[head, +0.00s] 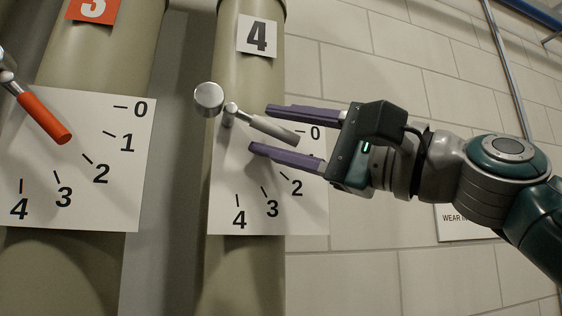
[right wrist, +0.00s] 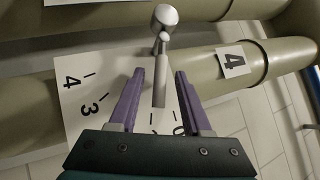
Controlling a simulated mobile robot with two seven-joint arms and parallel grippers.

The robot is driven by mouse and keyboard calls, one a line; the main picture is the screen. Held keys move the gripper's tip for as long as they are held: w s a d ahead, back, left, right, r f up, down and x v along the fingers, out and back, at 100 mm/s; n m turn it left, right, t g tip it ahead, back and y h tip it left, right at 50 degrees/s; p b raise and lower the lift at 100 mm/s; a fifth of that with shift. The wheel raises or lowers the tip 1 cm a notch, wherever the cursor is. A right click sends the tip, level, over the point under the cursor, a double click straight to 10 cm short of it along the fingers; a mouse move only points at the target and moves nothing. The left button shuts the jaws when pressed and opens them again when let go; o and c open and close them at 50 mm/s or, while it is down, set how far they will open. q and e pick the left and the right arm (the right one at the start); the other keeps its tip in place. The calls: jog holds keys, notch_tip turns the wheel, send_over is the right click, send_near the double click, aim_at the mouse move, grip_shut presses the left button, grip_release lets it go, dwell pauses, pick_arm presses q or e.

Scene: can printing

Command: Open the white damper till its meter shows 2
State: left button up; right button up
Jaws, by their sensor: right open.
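The white damper's pale lever (head: 272,128) is on the pipe marked 4 and points down-right, close to the 0 mark on its white meter plate (head: 225,175). The 2, 3 and 4 marks show below; the 1 is hidden behind a finger in the head view. My right gripper (head: 260,129) is open, with one purple finger above the lever and one below, apart from it. In the right wrist view the lever (right wrist: 160,85) lies between the two open fingers (right wrist: 160,74). My left gripper is not in view.
A neighbouring damper with an orange-red lever (head: 45,118) stands on the pipe marked 3 at the left, pointing near its 2. A round metal knob end (head: 208,99) sticks out at the white damper's pivot. Tiled wall (head: 360,250) lies at the right.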

jog(key=b+v, duration=0.7)
jog(key=v, duration=0.3)
dwell(0.3)
